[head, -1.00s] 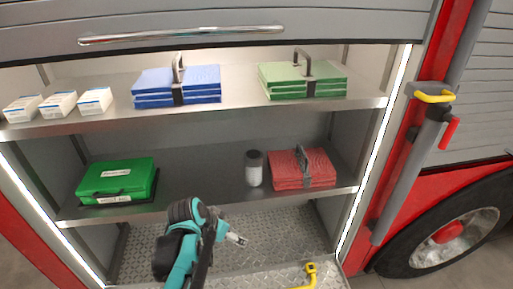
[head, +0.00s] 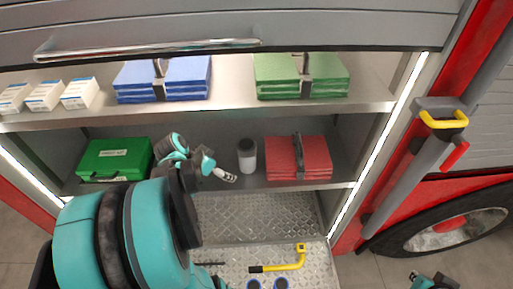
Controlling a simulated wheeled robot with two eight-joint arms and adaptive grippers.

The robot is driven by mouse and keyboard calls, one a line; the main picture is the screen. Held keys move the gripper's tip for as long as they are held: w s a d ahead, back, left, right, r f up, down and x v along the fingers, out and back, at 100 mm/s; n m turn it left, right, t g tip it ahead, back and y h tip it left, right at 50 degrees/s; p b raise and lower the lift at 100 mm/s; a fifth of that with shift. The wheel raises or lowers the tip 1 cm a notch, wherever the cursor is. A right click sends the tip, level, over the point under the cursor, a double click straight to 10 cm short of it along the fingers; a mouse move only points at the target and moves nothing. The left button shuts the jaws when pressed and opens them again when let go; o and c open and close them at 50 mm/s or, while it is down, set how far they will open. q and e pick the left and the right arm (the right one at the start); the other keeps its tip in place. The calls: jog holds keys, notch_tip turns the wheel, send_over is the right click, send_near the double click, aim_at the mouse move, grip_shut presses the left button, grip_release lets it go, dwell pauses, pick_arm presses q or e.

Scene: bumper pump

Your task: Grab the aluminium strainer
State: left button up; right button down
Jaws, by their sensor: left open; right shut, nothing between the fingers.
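A small silver-grey cylinder with a dark top (head: 247,155), which looks like the aluminium strainer, stands upright on the middle shelf (head: 225,184). It is left of the red folded stack. My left gripper (head: 227,177) is open and empty, just left of and slightly in front of the cylinder's base. A gap shows between them. My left arm fills the lower left and hides part of the lower compartment. A small part of my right arm and gripper (head: 434,281) shows at the bottom right, far from the shelf, shut and empty.
A green case (head: 114,160) and a red stack (head: 298,158) flank the cylinder. Blue (head: 163,80) and green (head: 301,76) stacks and white boxes (head: 44,95) are on the upper shelf. A yellow-handled tool (head: 285,263) lies on the tread plate below.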

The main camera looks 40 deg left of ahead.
aim_at(240, 152)
pick_arm(q)
jog(key=w, duration=0.6)
jog(key=w+p, duration=0.1)
jog(key=w, duration=0.1)
jog(key=shift+w+d, duration=0.35)
jog(key=shift+w, duration=0.05)
jog(key=shift+w+r, duration=0.15)
jog(key=shift+w, duration=0.15)
jog(key=x, duration=0.5)
jog(key=shift+w, duration=0.55)
jog(key=shift+s+d, duration=0.1)
jog(key=shift+s, duration=0.05)
jog(key=c, duration=1.9)
jog(key=shift+o, duration=0.2)
